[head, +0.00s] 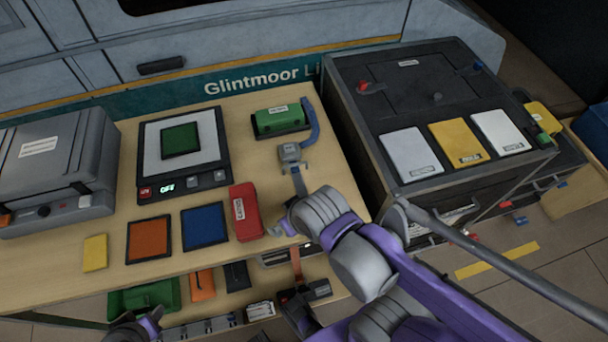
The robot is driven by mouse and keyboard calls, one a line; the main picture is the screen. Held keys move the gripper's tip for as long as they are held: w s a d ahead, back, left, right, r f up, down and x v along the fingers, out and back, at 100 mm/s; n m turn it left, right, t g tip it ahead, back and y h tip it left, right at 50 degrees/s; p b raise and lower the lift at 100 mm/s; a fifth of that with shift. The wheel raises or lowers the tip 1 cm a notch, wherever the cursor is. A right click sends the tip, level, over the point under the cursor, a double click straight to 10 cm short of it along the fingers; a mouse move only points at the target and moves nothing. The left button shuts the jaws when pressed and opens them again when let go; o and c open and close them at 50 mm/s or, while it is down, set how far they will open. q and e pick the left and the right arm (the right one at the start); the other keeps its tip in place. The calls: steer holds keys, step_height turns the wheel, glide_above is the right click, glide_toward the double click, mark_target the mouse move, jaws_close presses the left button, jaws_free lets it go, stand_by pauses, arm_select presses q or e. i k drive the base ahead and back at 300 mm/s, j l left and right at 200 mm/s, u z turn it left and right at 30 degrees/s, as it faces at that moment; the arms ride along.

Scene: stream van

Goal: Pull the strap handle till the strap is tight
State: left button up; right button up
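A strap runs near the right edge of the wooden bench. Its blue part (311,125) curves beside a green box (281,121). A grey buckle (289,153) sits below it, and a grey strap length (299,183) runs from the buckle toward my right gripper (281,226). My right gripper is at the bench's front edge, right of a red box (246,213). Its wrist hides the strap's lower end, and no handle shows clearly. Whether its fingers are closed on anything is unclear. My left gripper (148,323) is low at the bottom edge, partly cut off, with its fingers unclear.
A scale (186,195) with a green block, orange and blue pads (204,227), and a grey case (60,165) occupy the bench. A dark cabinet (345,105) stands right. Below the front edge are a green tray (145,297) and an orange strap (295,263).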

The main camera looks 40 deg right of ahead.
mark_target(294, 165)
steer(key=z, duration=1.3)
